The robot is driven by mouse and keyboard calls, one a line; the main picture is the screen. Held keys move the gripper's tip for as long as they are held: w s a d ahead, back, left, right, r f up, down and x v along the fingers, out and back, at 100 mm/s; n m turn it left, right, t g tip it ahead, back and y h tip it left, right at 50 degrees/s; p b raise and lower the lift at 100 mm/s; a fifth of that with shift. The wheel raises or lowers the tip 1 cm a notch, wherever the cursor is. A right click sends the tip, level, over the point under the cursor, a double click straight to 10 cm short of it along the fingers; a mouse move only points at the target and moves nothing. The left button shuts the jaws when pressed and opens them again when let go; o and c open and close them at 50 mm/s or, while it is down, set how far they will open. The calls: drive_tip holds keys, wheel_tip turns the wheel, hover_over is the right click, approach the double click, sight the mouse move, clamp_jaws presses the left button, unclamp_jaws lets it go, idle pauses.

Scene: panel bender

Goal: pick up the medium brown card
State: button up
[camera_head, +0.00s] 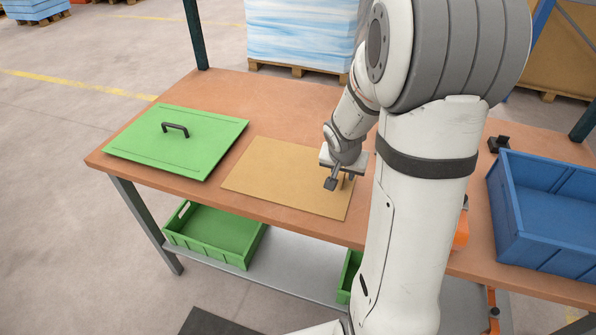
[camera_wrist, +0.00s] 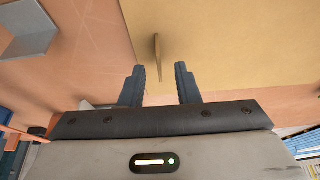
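The medium brown card (camera_head: 275,175) lies flat on the workbench, left of my arm in the head view. In the wrist view the card (camera_wrist: 240,45) fills the top middle and right. A thin upright brown tab (camera_wrist: 157,55) stands on it near its edge. My gripper (camera_head: 340,180) is over the card's right end. In the wrist view my gripper (camera_wrist: 160,80) is open and empty, with the tab ahead of and roughly between its fingertips. My arm hides part of the bench to the right of the card.
A green lid with a dark handle (camera_head: 175,130) lies left of the card on the orange-brown workbench (camera_head: 275,100). A blue crate (camera_head: 545,205) stands at the bench's right end. Green crates (camera_head: 215,235) sit on the shelf below. The bench behind the card is clear.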

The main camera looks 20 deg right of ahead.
sight(344, 176)
drive_tip(key=x, duration=0.3)
drive_tip(key=shift+d+f, duration=0.1)
drive_tip(key=shift+d, duration=0.05)
clamp_jaws()
idle(0.4)
